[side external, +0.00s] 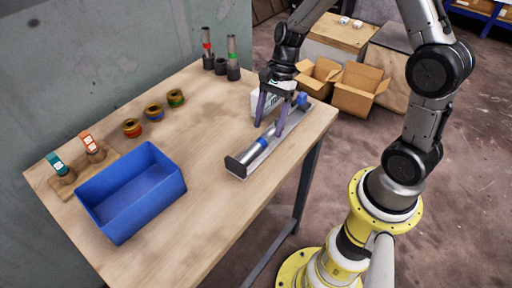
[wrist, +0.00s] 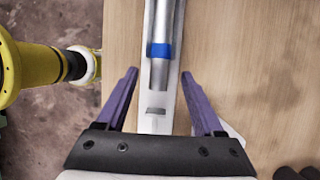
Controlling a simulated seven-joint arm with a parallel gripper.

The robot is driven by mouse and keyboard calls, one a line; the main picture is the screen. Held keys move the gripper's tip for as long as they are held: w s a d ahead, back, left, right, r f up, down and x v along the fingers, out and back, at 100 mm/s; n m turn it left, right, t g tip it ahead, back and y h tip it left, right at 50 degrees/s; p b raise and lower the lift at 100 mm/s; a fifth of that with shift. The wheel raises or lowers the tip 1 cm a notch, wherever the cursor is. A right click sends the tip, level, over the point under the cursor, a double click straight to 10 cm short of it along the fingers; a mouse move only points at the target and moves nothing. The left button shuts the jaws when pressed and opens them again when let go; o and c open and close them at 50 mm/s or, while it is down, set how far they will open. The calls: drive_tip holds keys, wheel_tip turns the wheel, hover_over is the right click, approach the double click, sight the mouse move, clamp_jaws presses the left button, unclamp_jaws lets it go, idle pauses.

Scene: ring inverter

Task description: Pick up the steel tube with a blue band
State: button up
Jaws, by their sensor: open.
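The steel tube with a blue band (side external: 250,153) lies flat along a long narrow metal tray (side external: 240,174) near the table's right edge. In the wrist view the tube (wrist: 159,73) runs up and down, with its blue band (wrist: 160,50) above the fingertips and its near end between the fingers. My gripper (side external: 268,130) has its two purple fingers spread over the tray. In the wrist view my gripper (wrist: 160,72) is open and empty, one finger on each side of the tube with gaps. Fingertip height above the table is hard to tell.
A blue bin (side external: 130,190) stands at the table's front left. Several coloured rings (side external: 153,112) lie behind it. Tubes with red (side external: 207,45) and green (side external: 232,55) bands stand upright in dark holders at the back. A blue part (side external: 302,98) sits at the tray's far end.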

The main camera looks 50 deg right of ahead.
drive_tip(key=shift+x, duration=1.5)
drive_tip(key=shift+d, duration=0.1)
drive_tip(key=shift+c, duration=0.2)
clamp_jaws()
drive_tip(key=shift+r, duration=0.1)
